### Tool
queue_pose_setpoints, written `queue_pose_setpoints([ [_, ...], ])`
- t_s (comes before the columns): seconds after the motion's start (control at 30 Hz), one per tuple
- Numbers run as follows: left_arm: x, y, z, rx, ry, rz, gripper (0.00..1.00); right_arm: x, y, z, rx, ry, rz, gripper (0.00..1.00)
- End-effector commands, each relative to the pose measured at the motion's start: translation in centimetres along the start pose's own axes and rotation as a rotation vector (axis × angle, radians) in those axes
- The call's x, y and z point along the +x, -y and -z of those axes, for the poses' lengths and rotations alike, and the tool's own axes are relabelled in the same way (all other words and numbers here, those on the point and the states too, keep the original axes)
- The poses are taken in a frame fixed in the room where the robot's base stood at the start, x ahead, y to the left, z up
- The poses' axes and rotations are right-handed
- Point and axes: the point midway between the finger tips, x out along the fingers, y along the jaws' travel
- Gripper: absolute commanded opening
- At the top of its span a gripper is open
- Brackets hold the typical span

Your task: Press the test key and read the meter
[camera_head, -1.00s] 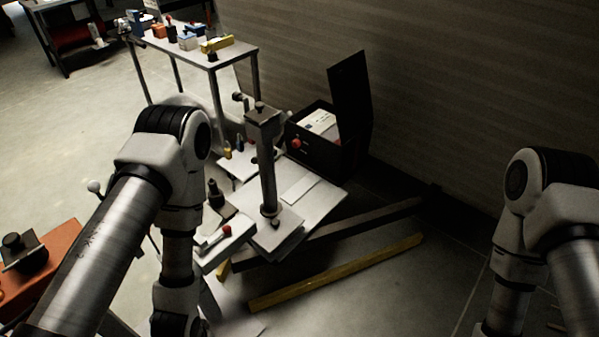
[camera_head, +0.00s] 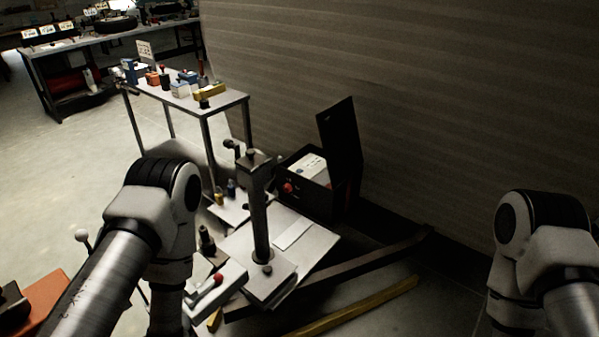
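A black box (camera_head: 318,198) with its lid (camera_head: 341,145) standing open sits against the ribbed camper wall. A white-faced panel (camera_head: 308,166) shows inside it and a red knob (camera_head: 288,188) is on its front. I cannot make out a needle or reading. Nearer, a pale block (camera_head: 228,289) carries a red button or knob (camera_head: 218,280). I cannot tell which part is the test key. My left arm comes in at lower left and my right arm at lower right. Both grippers are outside the picture.
A dark post (camera_head: 259,205) stands on a pale plate in front of the box. A steel table (camera_head: 228,98) with small coloured items is behind. A yellow bar (camera_head: 365,303) and a dark beam (camera_head: 385,250) lie on the floor. A workbench (camera_head: 45,55) stands far left.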

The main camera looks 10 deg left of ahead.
Motion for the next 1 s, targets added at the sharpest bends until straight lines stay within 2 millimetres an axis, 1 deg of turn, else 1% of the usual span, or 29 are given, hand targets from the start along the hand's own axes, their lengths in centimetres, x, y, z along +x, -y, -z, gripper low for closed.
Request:
queue_pose_setpoints([
  [0.03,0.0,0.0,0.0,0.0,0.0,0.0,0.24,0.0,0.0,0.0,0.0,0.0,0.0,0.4],
  [0.07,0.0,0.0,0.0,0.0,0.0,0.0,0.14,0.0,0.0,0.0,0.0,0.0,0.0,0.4],
  [0.1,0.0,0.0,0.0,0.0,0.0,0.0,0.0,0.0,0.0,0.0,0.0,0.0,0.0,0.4],
  [1.0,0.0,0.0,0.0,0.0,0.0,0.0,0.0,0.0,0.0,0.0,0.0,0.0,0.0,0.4],
])
